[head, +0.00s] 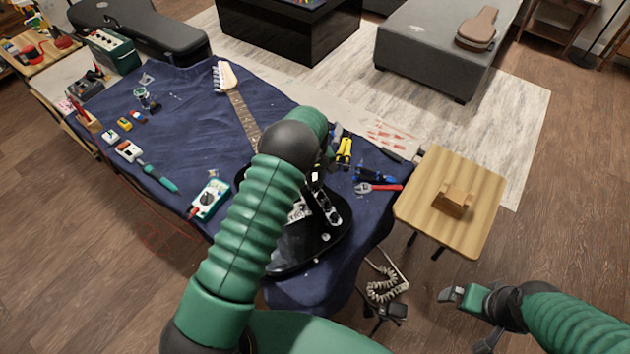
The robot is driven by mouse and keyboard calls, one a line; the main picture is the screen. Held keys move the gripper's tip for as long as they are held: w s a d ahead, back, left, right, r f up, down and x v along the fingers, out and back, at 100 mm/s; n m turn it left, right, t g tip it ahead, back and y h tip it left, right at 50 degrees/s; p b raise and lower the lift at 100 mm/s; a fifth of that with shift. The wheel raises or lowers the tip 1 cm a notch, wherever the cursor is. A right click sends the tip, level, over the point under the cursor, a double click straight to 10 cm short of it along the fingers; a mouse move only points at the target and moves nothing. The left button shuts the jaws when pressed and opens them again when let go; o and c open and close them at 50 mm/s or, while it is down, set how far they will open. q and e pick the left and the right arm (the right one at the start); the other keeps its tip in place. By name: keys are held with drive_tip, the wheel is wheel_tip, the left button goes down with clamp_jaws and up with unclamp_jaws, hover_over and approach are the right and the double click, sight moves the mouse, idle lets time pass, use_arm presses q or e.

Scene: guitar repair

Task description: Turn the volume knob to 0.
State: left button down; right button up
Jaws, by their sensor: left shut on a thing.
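A black electric guitar (312,250) lies on the blue cloth, its neck (241,110) pointing to the far left. A shiny control plate (326,207) shows on its body. My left arm crosses over the guitar and hides part of the body. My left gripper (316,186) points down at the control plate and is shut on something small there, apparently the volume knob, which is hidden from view. The knob's setting cannot be read. My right gripper (466,320) is open and empty over the floor at the lower right, apart from the guitar.
Pliers (344,152) and a red-handled wrench (378,188) lie right of the guitar. A teal multimeter (208,199) lies left of my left arm. A wooden side table (480,190) with a wooden block (453,201) stands at the right. A coiled cable (383,287) hangs below the table edge.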

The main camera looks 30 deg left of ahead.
sight(315, 184)
use_arm(q)
drive_tip(key=n, duration=0.5)
drive_tip(key=shift+n, duration=0.3)
idle(0.4)
drive_tip(key=c, duration=1.3)
unclamp_jaws()
drive_tip(key=shift+o, duration=0.2)
wheel_tip(315, 184, up, 17)
drive_tip(key=shift+b, duration=0.4)
drive_tip(key=shift+f, duration=0.1)
